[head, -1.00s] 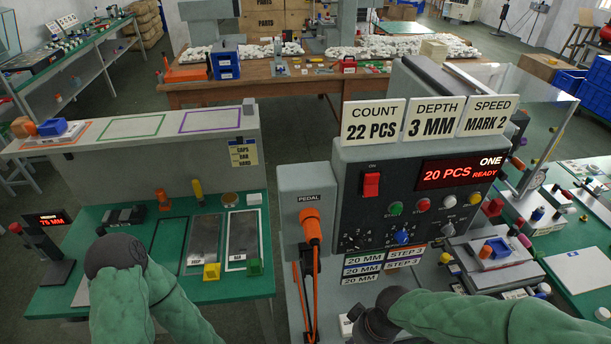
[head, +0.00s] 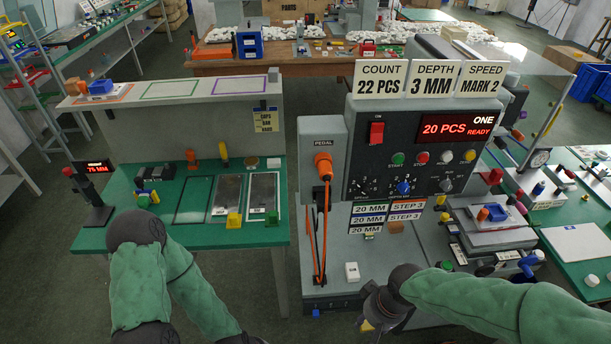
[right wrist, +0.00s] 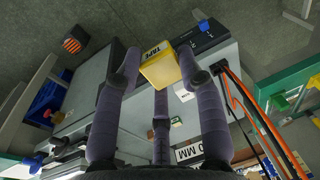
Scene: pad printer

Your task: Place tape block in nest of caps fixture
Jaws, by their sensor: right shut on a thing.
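My right gripper (head: 368,318) is low in front of the pad printer in the head view. A small yellow part of the block (head: 366,326) shows under the gripper in the head view. A grey fixture (head: 492,238) with a blue and orange piece on top stands right of the printer's front. I cannot tell whether it is the caps fixture; no nest is clear. My left arm shows, but its gripper does not.
The pad printer (head: 425,150) with its control panel fills the middle. An orange cable (head: 322,230) hangs on the printer's left.

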